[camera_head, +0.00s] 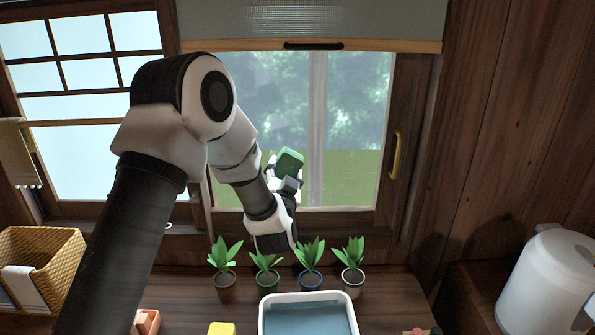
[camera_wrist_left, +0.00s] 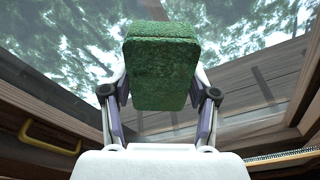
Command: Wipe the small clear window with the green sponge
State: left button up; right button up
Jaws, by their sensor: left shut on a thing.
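The small clear window (camera_head: 352,120) stands at the back in the head view, with trees and green ground showing through it. Its glass also shows in the left wrist view (camera_wrist_left: 60,62). My left gripper (camera_head: 284,180) is shut on the green sponge (camera_head: 289,162), in front of the lower left part of the pane. In the left wrist view the sponge (camera_wrist_left: 162,65) sits between the two fingers. I cannot tell whether the sponge touches the glass.
Several potted plants (camera_head: 311,264) stand in a row below the window. A white tub of water (camera_head: 308,298) is in front of them. A wicker basket (camera_head: 45,262) is at left, a white kettle (camera_head: 551,280) at right. A rolled blind (camera_head: 310,20) hangs above.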

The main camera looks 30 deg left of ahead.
pick_arm(q)
jog(key=shift+s+a, duration=0.2)
jog(key=shift+a, duration=0.2)
jog(key=shift+d, duration=0.1)
jog(key=shift+d+r+b+v, duration=0.15)
jog(key=shift+b+v, duration=0.1)
jog(key=shift+v, duration=1.2)
jog(key=shift+d+r+b+v, duration=0.1)
jog(key=shift+r+b+v, duration=0.1)
jog(key=shift+v, duration=1.3)
jog(key=shift+w+f, duration=0.1)
jog(key=shift+w, duration=0.05)
jog(key=v, duration=0.3)
jog(key=shift+d+r+b, duration=0.1)
jog(key=shift+r+b, duration=0.15)
jog(key=shift+b, duration=0.05)
